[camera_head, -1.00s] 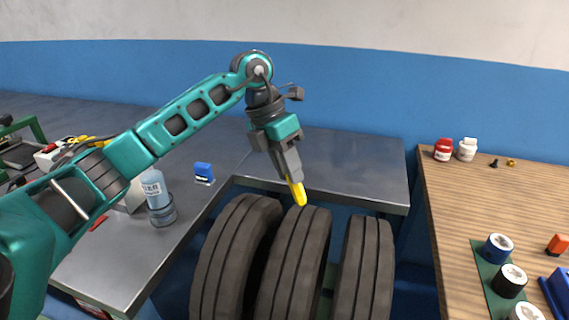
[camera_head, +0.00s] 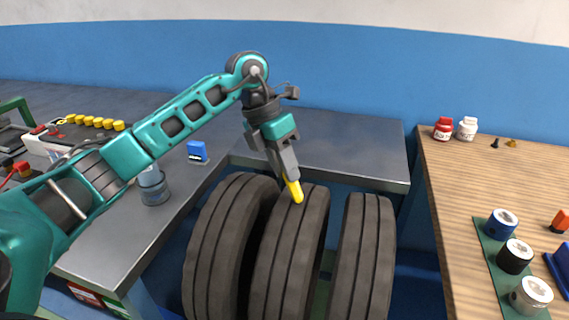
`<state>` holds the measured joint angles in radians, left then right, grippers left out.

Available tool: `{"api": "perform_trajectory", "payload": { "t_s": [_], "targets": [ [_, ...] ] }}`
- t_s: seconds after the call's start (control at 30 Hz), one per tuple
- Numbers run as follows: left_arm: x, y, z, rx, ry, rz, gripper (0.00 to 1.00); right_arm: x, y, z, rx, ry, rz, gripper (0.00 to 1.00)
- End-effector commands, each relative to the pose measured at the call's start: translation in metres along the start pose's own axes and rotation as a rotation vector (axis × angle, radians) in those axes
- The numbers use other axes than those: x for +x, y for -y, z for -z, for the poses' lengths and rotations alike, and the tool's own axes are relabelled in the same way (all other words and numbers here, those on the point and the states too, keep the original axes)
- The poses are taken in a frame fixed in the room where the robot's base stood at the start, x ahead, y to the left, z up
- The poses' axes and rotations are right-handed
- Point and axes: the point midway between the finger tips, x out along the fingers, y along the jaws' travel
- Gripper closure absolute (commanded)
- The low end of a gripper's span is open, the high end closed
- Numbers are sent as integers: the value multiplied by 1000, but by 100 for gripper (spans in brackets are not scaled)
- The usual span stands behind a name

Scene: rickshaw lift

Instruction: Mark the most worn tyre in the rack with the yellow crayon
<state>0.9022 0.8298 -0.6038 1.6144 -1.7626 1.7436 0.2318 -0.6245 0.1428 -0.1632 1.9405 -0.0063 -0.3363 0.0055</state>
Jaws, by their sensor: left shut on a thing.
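Three dark tyres stand side by side in the lower middle: a left tyre (camera_head: 222,240), a middle tyre (camera_head: 288,250) and a right tyre (camera_head: 364,255). Grooves run along their treads; I cannot tell clearly which is most worn. The rack itself is mostly hidden behind and under them. My left gripper (camera_head: 287,172) is shut on the yellow crayon (camera_head: 294,191), which points down. The crayon's tip is at the top of the middle tyre's tread; I cannot tell whether it touches. No mark shows on the treads. My right gripper is not in view.
A grey metal bench (camera_head: 340,149) runs behind the tyres and along the left, with a bottle (camera_head: 154,187) and a blue item (camera_head: 197,151). A wooden table (camera_head: 460,200) at right holds red (camera_head: 444,129) and white (camera_head: 467,128) jars and several cylinders.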

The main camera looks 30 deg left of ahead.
Motion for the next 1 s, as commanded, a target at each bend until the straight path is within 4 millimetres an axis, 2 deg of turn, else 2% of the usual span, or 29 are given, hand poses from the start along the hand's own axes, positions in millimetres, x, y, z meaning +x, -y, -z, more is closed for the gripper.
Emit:
{"api": "perform_trajectory", "payload": {
  "t_s": [1.0],
  "targets": [
    [5, -2, 1, 0, 0, 0, 100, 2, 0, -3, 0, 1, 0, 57]
  ]
}}
